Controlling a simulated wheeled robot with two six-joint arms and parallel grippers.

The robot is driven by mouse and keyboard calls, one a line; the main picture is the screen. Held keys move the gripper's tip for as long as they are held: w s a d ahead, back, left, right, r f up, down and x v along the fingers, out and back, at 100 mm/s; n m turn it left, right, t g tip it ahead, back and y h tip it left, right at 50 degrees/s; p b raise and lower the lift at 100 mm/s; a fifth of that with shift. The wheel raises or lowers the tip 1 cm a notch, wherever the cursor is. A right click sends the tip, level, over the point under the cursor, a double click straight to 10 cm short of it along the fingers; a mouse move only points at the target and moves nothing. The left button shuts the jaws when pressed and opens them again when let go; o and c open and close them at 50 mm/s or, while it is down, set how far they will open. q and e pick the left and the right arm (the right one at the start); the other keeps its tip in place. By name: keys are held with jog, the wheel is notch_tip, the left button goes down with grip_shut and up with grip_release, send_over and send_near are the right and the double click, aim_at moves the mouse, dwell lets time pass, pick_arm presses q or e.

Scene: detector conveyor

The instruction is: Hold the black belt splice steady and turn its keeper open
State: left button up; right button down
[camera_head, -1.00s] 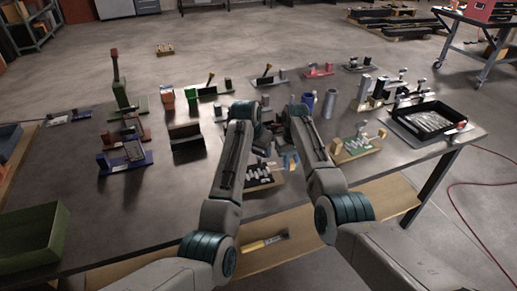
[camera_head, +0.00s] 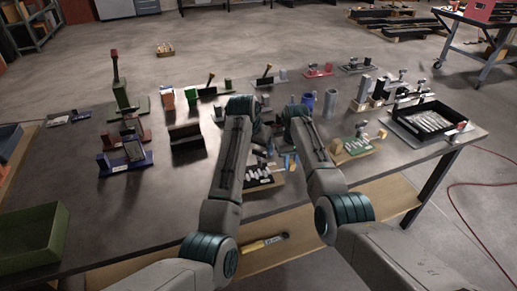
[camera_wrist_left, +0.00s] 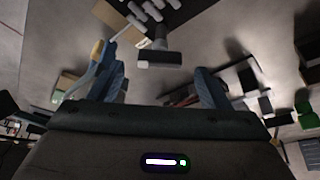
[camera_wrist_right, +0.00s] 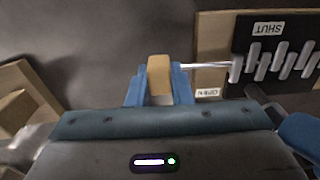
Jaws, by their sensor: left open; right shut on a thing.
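The black belt splice (camera_wrist_right: 275,45), with a row of pale bars, sits on a tan board near the table's front edge. It shows partly in the head view (camera_head: 258,178). A silver rod (camera_wrist_right: 205,66) runs from it to a tan keeper handle (camera_wrist_right: 158,72), close to the OPEN label; the SHUT label is on the splice's far side. My right gripper (camera_wrist_right: 160,85) is shut on the handle. My left gripper (camera_wrist_left: 160,85) is open and empty, its fingers apart. A black T-shaped grip (camera_wrist_left: 158,58) on the splice lies just beyond and between its fingertips.
A green-topped fixture (camera_head: 357,147) stands right of the splice. A black tray (camera_head: 425,120) lies farther right. Several other fixtures crowd the table's back. A green bin (camera_head: 35,238) is at the front left.

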aim_at(259, 151)
pick_arm(q)
jog(key=v, duration=0.9)
jog(key=shift+s+r, duration=0.2)
jog(key=shift+a, duration=0.1)
jog(key=shift+w, duration=0.1)
jog(key=c, duration=0.7)
jog(key=shift+w+d+m, duration=0.2)
jog(key=shift+m, duration=0.4)
jog(key=shift+c, duration=0.8)
jog(key=w+d+m+g+y, duration=0.2)
jog(key=w+m+g, duration=0.2)
jog(key=m, duration=1.3)
notch_tip(259, 151, down, 11)
jog(key=shift+f, duration=0.1)
